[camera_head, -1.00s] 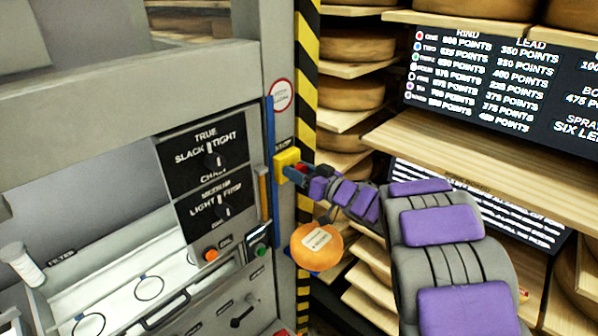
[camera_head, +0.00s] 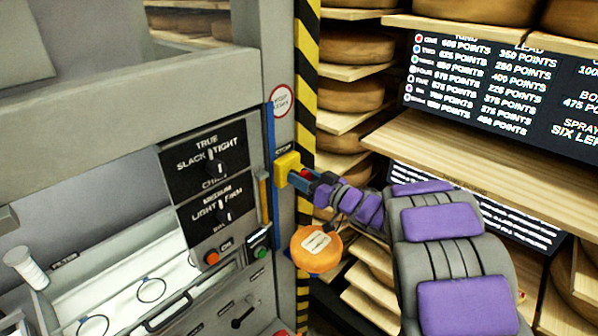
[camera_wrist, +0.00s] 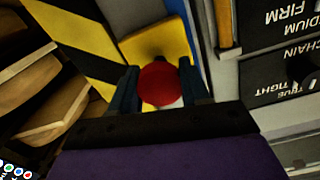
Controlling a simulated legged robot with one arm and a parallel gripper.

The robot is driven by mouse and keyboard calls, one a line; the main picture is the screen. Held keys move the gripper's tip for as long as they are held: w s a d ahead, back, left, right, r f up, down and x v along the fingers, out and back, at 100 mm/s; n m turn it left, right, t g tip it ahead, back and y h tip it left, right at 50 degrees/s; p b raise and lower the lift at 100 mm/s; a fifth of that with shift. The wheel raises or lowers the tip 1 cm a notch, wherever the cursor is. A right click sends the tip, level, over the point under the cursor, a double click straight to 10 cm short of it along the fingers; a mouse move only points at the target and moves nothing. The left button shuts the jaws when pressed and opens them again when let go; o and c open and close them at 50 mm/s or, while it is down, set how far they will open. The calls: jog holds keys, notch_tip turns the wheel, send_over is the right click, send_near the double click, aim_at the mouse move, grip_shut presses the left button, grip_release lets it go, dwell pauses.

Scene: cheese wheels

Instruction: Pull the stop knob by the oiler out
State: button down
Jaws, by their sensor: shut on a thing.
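The stop knob is a red round knob (camera_wrist: 160,84) in front of a yellow box (camera_head: 287,168) on the machine's grey post. In the wrist view it sits between the two dark fingers of my gripper (camera_wrist: 158,90), which is shut on it. In the head view my gripper (camera_head: 304,180) reaches the yellow box from the right, and the red knob is mostly hidden by the fingers. The orange round thing with a pale label (camera_head: 317,248), perhaps the oiler, hangs beside the post below my gripper.
A black and yellow striped strip (camera_head: 306,75) runs up the post. Shelves with cheese wheels (camera_head: 350,92) stand behind, and a wooden shelf (camera_head: 480,165) is at the right. Dial panels (camera_head: 205,160) and an orange button (camera_head: 212,258) are on the machine at left.

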jog(key=shift+d, duration=0.1)
jog(key=c, duration=0.9)
grip_release()
jog(key=shift+c, duration=0.2)
jog(key=o, duration=0.3)
jog(key=shift+s+d+r, duration=0.1)
jog(key=shift+s+d, duration=0.1)
jog(key=shift+d, duration=0.1)
jog(key=shift+o, duration=0.5)
jog(key=shift+d, duration=0.15)
jog(key=shift+w+d, duration=0.1)
jog(key=shift+s, duration=0.2)
jog(key=p+v, duration=0.2)
jog(key=v, duration=1.5)
